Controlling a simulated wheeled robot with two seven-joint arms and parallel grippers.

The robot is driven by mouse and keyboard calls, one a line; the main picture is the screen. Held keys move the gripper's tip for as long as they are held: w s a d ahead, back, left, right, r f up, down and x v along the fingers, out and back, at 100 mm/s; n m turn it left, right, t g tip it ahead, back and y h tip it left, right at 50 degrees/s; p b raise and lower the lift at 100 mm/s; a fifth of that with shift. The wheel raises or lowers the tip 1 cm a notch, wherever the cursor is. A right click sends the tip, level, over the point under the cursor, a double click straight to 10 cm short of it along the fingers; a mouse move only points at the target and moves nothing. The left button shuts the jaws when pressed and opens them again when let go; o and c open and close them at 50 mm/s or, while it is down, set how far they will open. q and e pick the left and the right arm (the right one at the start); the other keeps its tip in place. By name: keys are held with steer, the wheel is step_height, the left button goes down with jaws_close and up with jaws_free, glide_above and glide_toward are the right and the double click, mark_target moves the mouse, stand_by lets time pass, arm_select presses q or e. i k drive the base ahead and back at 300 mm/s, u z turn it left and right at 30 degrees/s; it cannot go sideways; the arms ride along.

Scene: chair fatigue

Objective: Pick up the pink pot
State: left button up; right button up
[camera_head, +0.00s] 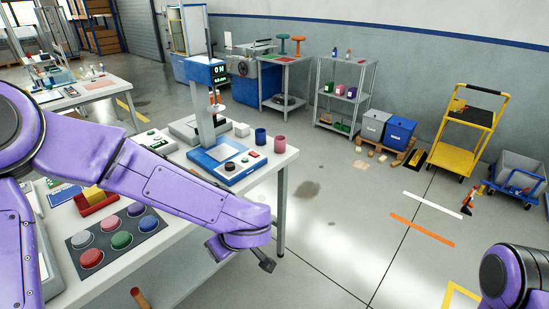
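A small pink pot (280,144) stands upright near the right end of the white workbench (203,231), just right of a blue pot (260,136). My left arm reaches across the bench from the left. My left gripper (243,257) is beyond the bench's front edge, below and left of the pink pot in the picture and apart from it. Its two dark fingers stand apart, with nothing seen between them. My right arm shows only as a purple link at the lower right corner; its gripper is out of view.
A blue and grey test press (221,160) stands left of the pots. A dark mat (117,240) with several coloured discs and a red tray (95,201) with a yellow block lie on the bench.

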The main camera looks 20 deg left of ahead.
mark_target(280, 144)
steer(key=u, duration=0.85)
steer(key=i, duration=1.3)
steer(key=z, duration=0.8)
steer(key=i, duration=0.6)
steer(key=z, duration=0.75)
